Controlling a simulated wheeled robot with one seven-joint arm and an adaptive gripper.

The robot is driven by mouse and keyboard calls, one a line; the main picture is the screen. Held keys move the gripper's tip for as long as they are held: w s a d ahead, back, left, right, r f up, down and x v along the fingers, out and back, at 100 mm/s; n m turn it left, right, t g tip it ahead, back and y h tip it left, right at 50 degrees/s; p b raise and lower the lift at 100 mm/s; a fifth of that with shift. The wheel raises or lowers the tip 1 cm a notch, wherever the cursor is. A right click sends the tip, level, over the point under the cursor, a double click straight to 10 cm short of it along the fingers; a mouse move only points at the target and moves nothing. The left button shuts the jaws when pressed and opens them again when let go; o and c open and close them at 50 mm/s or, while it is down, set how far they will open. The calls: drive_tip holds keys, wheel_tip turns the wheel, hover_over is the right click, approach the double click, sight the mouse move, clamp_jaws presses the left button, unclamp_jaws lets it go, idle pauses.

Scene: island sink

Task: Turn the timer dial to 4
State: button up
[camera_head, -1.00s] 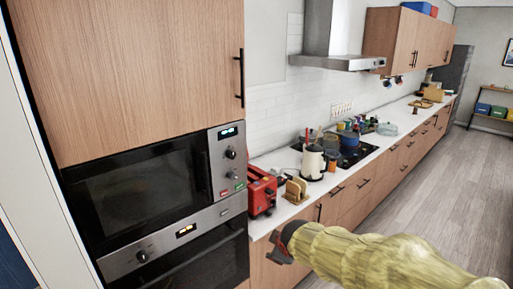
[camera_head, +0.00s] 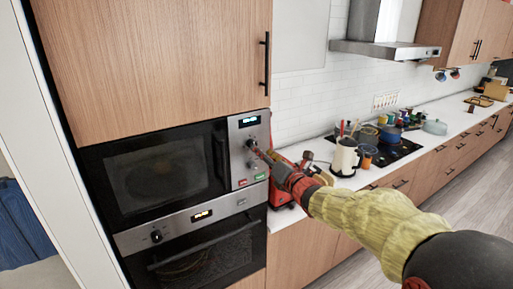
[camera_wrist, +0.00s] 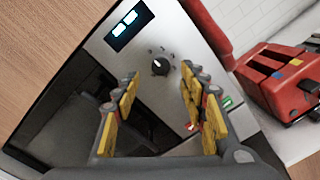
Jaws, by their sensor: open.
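The microwave (camera_head: 160,175) is built into the cabinet wall, with a steel control panel at its right edge. A dark round dial with a pale pointer mark (camera_wrist: 160,66) shows in the wrist view, ringed by small marks I cannot read. It sits below the lit display (camera_wrist: 129,24); in the head view the display (camera_head: 248,121) is at the panel's top. My gripper (camera_wrist: 160,82) is open and empty, its yellow-padded fingers on either side of the dial's line of view. In the head view my gripper (camera_head: 262,153) is close to the panel and covers part of it; contact is unclear. A lower dial is largely hidden.
Red (camera_wrist: 192,126) and green (camera_wrist: 228,102) buttons lie near my right finger. A red toaster (camera_wrist: 285,75) stands on the counter right of the microwave. An oven (camera_head: 200,255) is below. A kettle (camera_head: 345,157) and pots stand further along.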

drive_tip(key=x, duration=0.5)
drive_tip(key=shift+w+a+f, duration=0.1)
drive_tip(key=shift+w+a, duration=0.05)
drive_tip(key=shift+w, duration=0.15)
drive_tip(key=shift+c, duration=1.1)
clamp_jaws()
